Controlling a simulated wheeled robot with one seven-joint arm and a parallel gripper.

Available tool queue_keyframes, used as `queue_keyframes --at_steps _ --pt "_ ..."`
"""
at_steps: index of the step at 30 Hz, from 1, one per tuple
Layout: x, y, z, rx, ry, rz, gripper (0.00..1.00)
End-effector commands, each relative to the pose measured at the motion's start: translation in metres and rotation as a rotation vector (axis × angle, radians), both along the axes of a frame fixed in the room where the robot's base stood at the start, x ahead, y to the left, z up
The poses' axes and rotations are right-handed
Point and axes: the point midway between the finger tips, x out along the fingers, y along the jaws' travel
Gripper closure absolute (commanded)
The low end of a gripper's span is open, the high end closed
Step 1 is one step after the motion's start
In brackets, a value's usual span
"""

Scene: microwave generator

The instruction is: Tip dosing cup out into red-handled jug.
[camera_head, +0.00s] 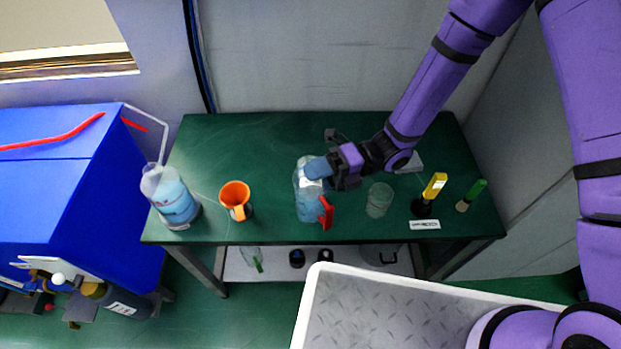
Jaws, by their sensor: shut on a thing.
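The clear jug (306,205) with a red handle (326,213) stands upright near the middle of the green table. Its handle faces the front right. My gripper (335,165) comes in from the upper right and is shut on a small blue cup, which I take to be the dosing cup (317,168). The cup is tilted over to the left, above the jug's mouth. The cup hides part of the jug's top. I cannot tell whether liquid is leaving the cup, or how full the jug is.
An orange mug (235,197) and a bottle of blue liquid (172,199) stand left of the jug on the green table (262,138). A clear beaker (379,200), a yellow-handled brush (434,186) and a green-handled brush (473,194) stand to the right. The table's back left is clear.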

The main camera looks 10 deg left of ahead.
Motion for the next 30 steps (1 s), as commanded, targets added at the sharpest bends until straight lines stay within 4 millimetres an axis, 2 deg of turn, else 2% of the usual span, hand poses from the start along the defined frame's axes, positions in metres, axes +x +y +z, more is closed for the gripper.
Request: queue_keyframes --at_steps 30 --pt "0.0027 0.0005 0.0044 -0.026 0.109 0.0 0.7"
